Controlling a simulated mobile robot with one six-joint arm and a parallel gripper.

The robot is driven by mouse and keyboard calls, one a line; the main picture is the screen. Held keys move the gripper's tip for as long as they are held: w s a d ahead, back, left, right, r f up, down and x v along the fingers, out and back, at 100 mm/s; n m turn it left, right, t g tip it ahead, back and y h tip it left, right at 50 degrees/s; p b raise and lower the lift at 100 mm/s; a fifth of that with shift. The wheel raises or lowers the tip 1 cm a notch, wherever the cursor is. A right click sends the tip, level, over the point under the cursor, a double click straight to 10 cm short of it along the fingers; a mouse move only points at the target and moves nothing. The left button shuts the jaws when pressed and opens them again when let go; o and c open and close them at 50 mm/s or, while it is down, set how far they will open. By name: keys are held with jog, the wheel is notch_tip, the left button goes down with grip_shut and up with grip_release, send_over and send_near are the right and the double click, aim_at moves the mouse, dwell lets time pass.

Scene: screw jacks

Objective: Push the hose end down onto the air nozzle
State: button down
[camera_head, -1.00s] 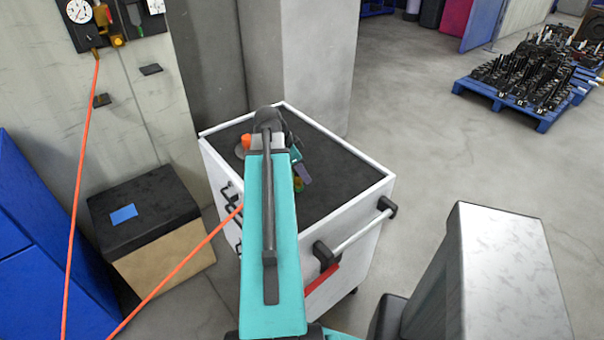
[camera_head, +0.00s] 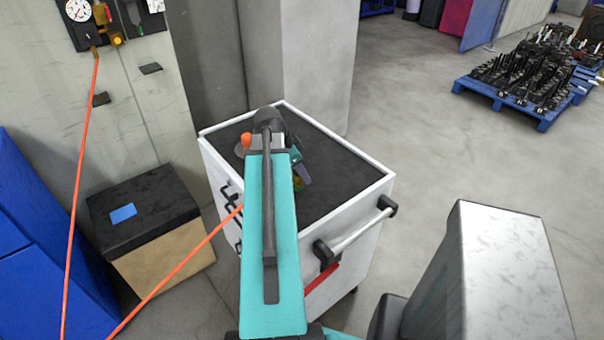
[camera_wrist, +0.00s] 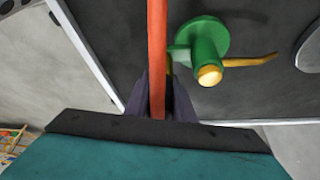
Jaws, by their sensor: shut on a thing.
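The orange hose (camera_wrist: 157,50) runs straight down the middle of the wrist view to between the dark fingers of my gripper (camera_wrist: 160,100). My gripper is shut on it. The hose end is hidden at the fingers. Right beside the hose is a green fitting (camera_wrist: 205,38) with a round flange, a brass-coloured tip (camera_wrist: 209,75) and a yellow lever (camera_wrist: 250,61); it looks like the air nozzle. I cannot tell whether hose and nozzle touch.
The white cart (camera_head: 352,210) has a dark top (camera_head: 335,165), clear on its right. An orange-handled item (camera_head: 246,141) stands at its back left. The hose (camera_head: 80,170) hangs from the wall panel (camera_head: 115,22) and loops to the cart. A black-topped box (camera_head: 150,205) stands left.

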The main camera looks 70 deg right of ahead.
jog(key=shift+f, duration=0.25)
jog(key=c, duration=1.4)
grip_release()
jog(key=shift+c, duration=0.2)
jog(key=shift+r, duration=0.15)
jog(key=b+v, duration=0.3)
jog(key=v, duration=1)
jog(key=shift+r, duration=0.25)
jog(key=shift+w+a, duration=0.1)
jog(key=shift+a, duration=0.05)
jog(key=shift+w, duration=0.1)
